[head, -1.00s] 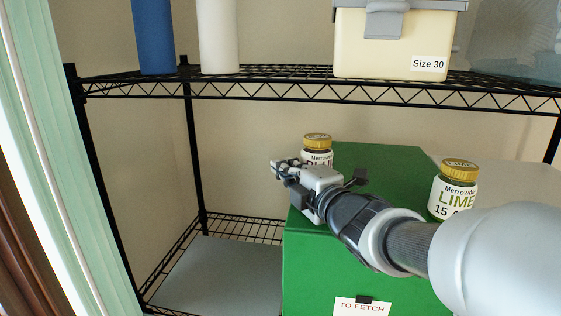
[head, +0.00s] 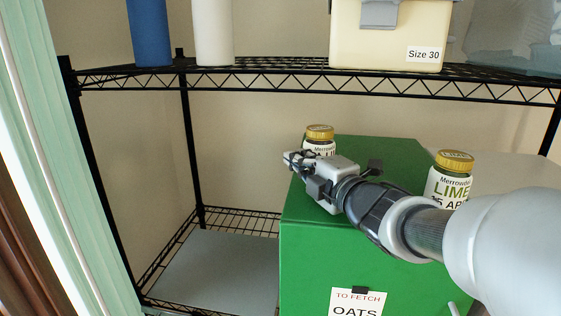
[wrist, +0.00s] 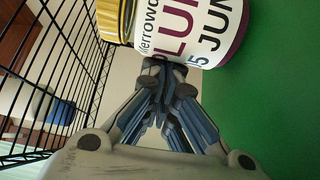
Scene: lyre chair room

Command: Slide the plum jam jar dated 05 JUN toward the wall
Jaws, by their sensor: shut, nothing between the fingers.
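The plum jam jar (head: 319,142) has a gold lid and stands on top of the green box (head: 300,245), near its back left edge. My gripper (head: 293,158) is shut and empty, in front of the jar's lower part in the head view. In the wrist view its closed fingertips (wrist: 165,72) are right at the jar's label side. I cannot tell for sure whether they touch it.
A lime jar (head: 452,175) with a gold lid stands on the right of the box, close to my arm. A wire shelf (head: 300,78) with a cream bin (head: 385,40) and bottles runs above. The wall (head: 245,130) is behind. The lower shelf's grey board (head: 215,270) is clear.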

